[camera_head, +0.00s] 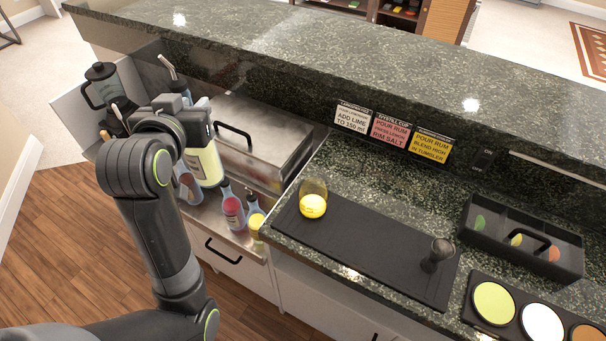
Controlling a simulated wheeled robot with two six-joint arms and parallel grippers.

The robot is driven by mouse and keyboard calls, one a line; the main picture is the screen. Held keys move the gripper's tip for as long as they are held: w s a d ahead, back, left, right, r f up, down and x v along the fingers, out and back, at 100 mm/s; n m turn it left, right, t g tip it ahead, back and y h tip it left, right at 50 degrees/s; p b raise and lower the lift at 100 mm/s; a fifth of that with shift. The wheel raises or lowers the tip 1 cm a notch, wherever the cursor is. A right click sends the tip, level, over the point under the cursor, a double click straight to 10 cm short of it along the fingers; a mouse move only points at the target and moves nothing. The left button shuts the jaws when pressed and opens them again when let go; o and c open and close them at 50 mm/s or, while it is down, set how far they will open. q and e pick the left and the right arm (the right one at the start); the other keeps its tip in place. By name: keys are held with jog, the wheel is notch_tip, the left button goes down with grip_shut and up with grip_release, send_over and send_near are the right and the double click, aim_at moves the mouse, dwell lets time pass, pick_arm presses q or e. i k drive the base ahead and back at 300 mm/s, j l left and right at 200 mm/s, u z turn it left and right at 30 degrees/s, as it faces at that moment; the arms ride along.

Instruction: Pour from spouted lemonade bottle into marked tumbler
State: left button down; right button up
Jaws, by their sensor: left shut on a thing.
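My left gripper (199,131) is shut on a bottle with a pale yellow body (208,166). It holds the bottle roughly upright over the left end of the bar, near the steel bin. A metal spout (169,66) shows above the gripper and appears to belong to this bottle; the part between is mostly hidden by the gripper. A clear tumbler (313,199) with yellow liquid in its lower part stands on the left end of the black mat (365,243), to the right of the bottle and apart from it. Any mark on the tumbler is too small to read. My right gripper is not in view.
Several other bottles, one red-labelled (233,211), stand in the rail below the held bottle. A lidded steel bin (257,137) lies between bottle and tumbler. A dark muddler-like tool (437,253), a garnish caddy (524,238) and rimming dishes (494,303) are right. Cards (390,130) line the ledge.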

aim_at(313, 191)
jog(key=z, duration=1.05)
jog(key=k+j+z, duration=0.1)
jog(key=z, duration=0.35)
jog(key=k+j+z, duration=0.2)
jog(key=z, duration=0.3)
jog(key=k+j, duration=0.45)
jog(key=k+l, duration=0.05)
jog(key=k, duration=0.05)
